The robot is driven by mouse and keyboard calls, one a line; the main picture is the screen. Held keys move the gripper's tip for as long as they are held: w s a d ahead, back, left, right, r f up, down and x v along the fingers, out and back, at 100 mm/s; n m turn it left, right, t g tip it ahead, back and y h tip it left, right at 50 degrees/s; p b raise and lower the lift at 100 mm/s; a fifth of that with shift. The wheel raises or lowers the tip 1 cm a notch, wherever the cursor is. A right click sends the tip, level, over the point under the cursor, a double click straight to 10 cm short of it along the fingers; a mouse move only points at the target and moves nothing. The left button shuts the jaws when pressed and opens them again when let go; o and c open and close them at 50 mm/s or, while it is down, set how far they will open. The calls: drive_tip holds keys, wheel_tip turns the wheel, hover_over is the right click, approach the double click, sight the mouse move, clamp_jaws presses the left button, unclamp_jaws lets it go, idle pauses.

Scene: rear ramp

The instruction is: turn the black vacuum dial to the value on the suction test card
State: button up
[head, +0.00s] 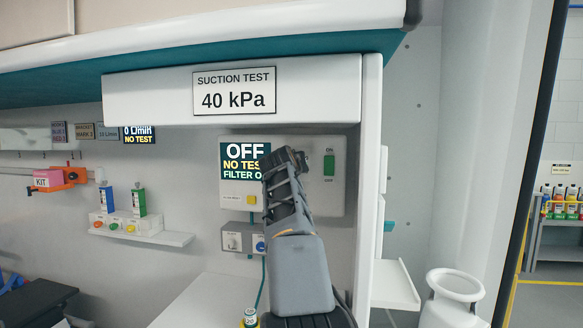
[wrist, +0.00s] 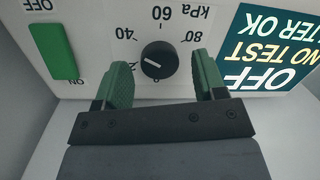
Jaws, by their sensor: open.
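The suction test card (head: 235,91) reads "40 kPa" on the white overhead panel in the head view. The black vacuum dial (wrist: 159,60) is on the white control panel in the wrist view, which is upside down. Its white pointer line is on its left side in that view, seemingly between the partly hidden 20 and the 40 mark. My gripper (wrist: 165,74) is open, its green fingers to either side of the dial, with no contact that I can make out. In the head view my gripper (head: 285,156) covers the dial.
The display (head: 240,160) beside the dial reads "OFF", "NO TEST" and a partly hidden filter line. A green switch (head: 329,165) marked ON and OFF is on the other side. A white upright wall (head: 369,160) stands right of the panel. Below are small outlets (head: 233,241).

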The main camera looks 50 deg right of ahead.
drive_tip(key=b+v, duration=0.3)
drive_tip(key=v, duration=1)
drive_tip(key=shift+s, duration=0.15)
drive_tip(key=shift+a+r, duration=0.1)
drive_tip(key=shift+a, duration=0.05)
drive_tip(key=w+a+f+n+g+y+p, duration=0.15)
drive_tip(key=a+f+y, duration=0.25)
drive_tip(key=f, duration=0.6)
drive_tip(key=w+a+f+n+g+y+p, duration=0.1)
drive_tip(key=a+f+n+y+p, duration=0.2)
drive_tip(key=f, duration=0.8)
drive_tip(key=s+a+f+n+g+y+p, duration=0.1)
drive_tip(key=s+a+f+y+p, duration=0.2)
drive_tip(key=a, duration=0.7)
drive_tip(key=s+a+f+n+g+y+p, duration=0.2)
drive_tip(key=s+a+f+p, duration=0.4)
drive_tip(key=a, duration=0.5)
drive_tip(key=shift+s+a+f+y+p, duration=0.3)
drive_tip(key=shift+s+f+y, duration=0.35)
drive_tip(key=shift+s+y, duration=0.35)
